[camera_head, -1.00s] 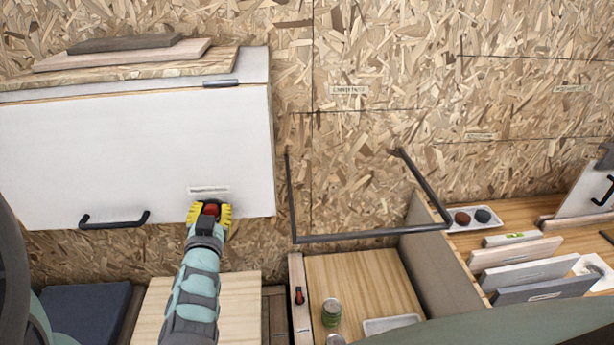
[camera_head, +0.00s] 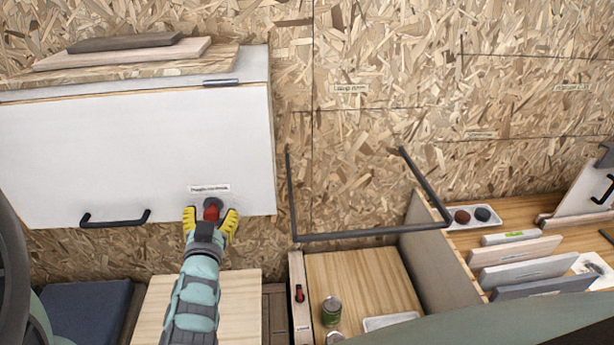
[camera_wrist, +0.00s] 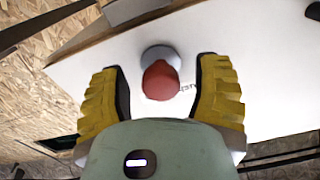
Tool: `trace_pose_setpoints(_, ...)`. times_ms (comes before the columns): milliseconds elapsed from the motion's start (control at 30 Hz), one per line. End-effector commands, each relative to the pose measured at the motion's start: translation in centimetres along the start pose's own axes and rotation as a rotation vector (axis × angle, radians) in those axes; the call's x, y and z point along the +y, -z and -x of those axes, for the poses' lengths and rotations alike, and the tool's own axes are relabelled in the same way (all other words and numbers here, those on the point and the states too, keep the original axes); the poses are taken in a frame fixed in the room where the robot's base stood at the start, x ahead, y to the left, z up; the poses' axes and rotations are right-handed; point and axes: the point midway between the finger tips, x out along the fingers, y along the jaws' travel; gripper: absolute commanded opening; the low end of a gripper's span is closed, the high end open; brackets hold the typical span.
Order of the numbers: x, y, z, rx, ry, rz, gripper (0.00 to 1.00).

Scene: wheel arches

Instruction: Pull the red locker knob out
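The red locker knob (camera_head: 211,210) sits on a round grey base near the lower right corner of the white locker door (camera_head: 130,150), just below a small label. In the wrist view the red knob (camera_wrist: 161,80) stands out from its grey base (camera_wrist: 161,55). My gripper (camera_head: 212,222) is open, with its yellow ridged fingers on both sides of the knob. In the wrist view my gripper (camera_wrist: 160,95) shows a clear gap between each finger and the knob.
A black handle (camera_head: 115,220) is on the door's lower edge, left of the knob. Boards (camera_head: 125,50) lie on top of the locker. A dark bar frame (camera_head: 370,234) juts out to the right, above a wooden surface with a can (camera_head: 331,311).

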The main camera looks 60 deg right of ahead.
Motion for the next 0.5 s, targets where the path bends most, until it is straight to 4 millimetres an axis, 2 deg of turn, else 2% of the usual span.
trace_pose_setpoints(333,0.0,0.0,0.3,0.001,0.0,0.0,0.66)
trace_pose_setpoints(500,0.1,0.0,2.0,0.0,-0.001,0.0,0.66)
